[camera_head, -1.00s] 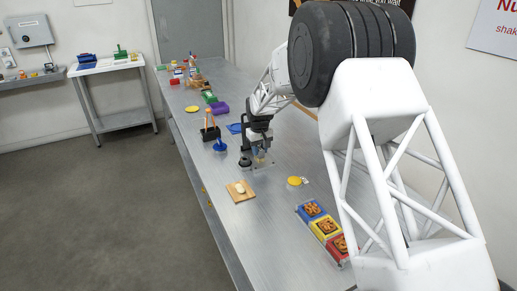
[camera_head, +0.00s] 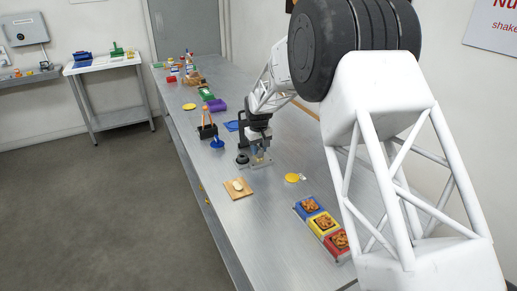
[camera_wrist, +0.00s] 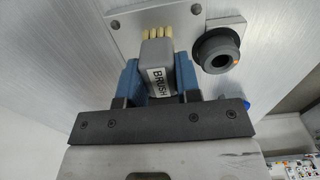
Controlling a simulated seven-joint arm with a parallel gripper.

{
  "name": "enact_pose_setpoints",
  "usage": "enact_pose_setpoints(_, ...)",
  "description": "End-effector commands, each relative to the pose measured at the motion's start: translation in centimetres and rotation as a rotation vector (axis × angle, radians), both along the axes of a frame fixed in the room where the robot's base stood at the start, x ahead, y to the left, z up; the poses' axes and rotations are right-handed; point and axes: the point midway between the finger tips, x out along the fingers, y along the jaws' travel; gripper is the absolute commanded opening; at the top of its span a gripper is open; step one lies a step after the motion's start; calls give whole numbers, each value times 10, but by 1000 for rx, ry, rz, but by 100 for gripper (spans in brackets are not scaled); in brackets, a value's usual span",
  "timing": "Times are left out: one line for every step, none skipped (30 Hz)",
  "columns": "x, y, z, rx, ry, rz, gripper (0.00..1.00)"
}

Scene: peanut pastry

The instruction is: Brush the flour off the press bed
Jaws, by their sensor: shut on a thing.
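My gripper (camera_wrist: 158,82) is shut on a grey brush (camera_wrist: 158,62) between its blue fingers. The brush has a BRUSH label and pale yellow bristles, which point toward the top of the wrist view. The bristles lie over a light grey plate (camera_wrist: 186,18), apparently the press bed; whether they touch it I cannot tell. In the head view my gripper (camera_head: 258,150) is low over the same plate (camera_head: 265,164), mid-table. A dark round knob (camera_wrist: 218,47) with an orange dot sits beside the plate. No flour can be made out.
A wooden board (camera_head: 231,193) with a pale lump lies in front of the plate. A black holder (camera_head: 206,134) and a blue item (camera_head: 217,144) stand to the left.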

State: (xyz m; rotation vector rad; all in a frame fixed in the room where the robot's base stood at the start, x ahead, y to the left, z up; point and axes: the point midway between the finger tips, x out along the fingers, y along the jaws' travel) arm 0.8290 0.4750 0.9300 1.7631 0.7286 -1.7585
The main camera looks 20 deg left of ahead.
Motion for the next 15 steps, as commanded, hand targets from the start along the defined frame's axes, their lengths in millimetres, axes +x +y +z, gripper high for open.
enact_pose_setpoints(-1, 0, -3, -1, 3, 0, 0)
enact_pose_setpoints(0, 0, -3, -1, 3, 0, 0)
enact_pose_setpoints(0, 0, -3, -1, 3, 0, 0)
enact_pose_setpoints(0, 1, -3, -1, 3, 0, 0)
enact_pose_setpoints(1, 1, -4, -2, 4, 0, 0)
enact_pose_setpoints(2, 3, -4, -2, 4, 0, 0)
enact_pose_setpoints(3, 4, -4, -2, 4, 0, 0)
enact_pose_setpoints(4, 5, -4, -2, 4, 0, 0)
enact_pose_setpoints(6, 6, -4, -2, 4, 0, 0)
enact_pose_setpoints(7, 8, -3, -2, 4, 0, 0)
enact_pose_setpoints(8, 9, -3, -2, 4, 0, 0)
enact_pose_setpoints(10, 11, -3, -3, 4, 0, 0)
enact_pose_setpoints(11, 12, -3, -3, 4, 0, 0)
enact_pose_setpoints(12, 13, -3, -3, 4, 0, 0)
enact_pose_setpoints(14, 14, -2, -2, 4, 0, 0)
